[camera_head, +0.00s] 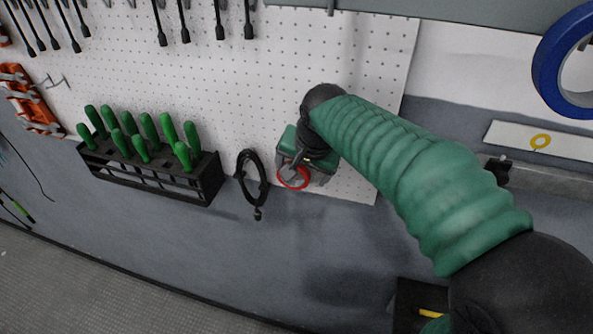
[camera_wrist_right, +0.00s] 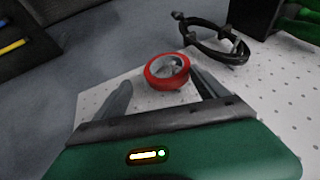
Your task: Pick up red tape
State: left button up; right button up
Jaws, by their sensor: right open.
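The red tape (camera_head: 293,177) is a red ring against the lower part of the white pegboard. My right gripper (camera_head: 305,175) is in front of it in the head view and partly covers it. In the right wrist view the red tape (camera_wrist_right: 167,72) lies ahead, in the space between the two open fingers of my right gripper (camera_wrist_right: 163,90). The fingers are apart. I cannot tell whether either finger touches the tape. My left gripper is not in view.
A black looped cable (camera_head: 251,180) hangs close to the left of the tape. A black rack (camera_head: 207,180) with several green-handled tools is farther left. Blue tape (camera_head: 548,68) is at the upper right. The grey wall below the pegboard (camera_head: 352,105) is mostly bare.

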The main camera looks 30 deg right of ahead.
aim_at(292, 181)
jog(key=w+a+f+p, duration=0.1)
jog(key=f, duration=0.1)
jog(key=w+a+f+p, duration=0.1)
jog(key=w+f, duration=0.1)
jog(key=shift+w+a+f, duration=0.1)
jog(key=shift+w+a, duration=0.1)
jog(key=shift+w, duration=0.05)
jog(key=shift+s, duration=0.1)
jog(key=shift+c, duration=0.7)
jog(key=shift+s+d, duration=0.4)
jog(key=shift+d, duration=0.4)
jog(key=c, duration=0.7)
jog(key=shift+c, duration=1.2)
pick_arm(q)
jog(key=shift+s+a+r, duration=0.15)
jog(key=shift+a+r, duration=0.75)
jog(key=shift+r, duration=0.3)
pick_arm(e)
jog(key=shift+w+a, duration=0.15)
jog(key=shift+a, duration=0.15)
jog(key=shift+c, duration=0.5)
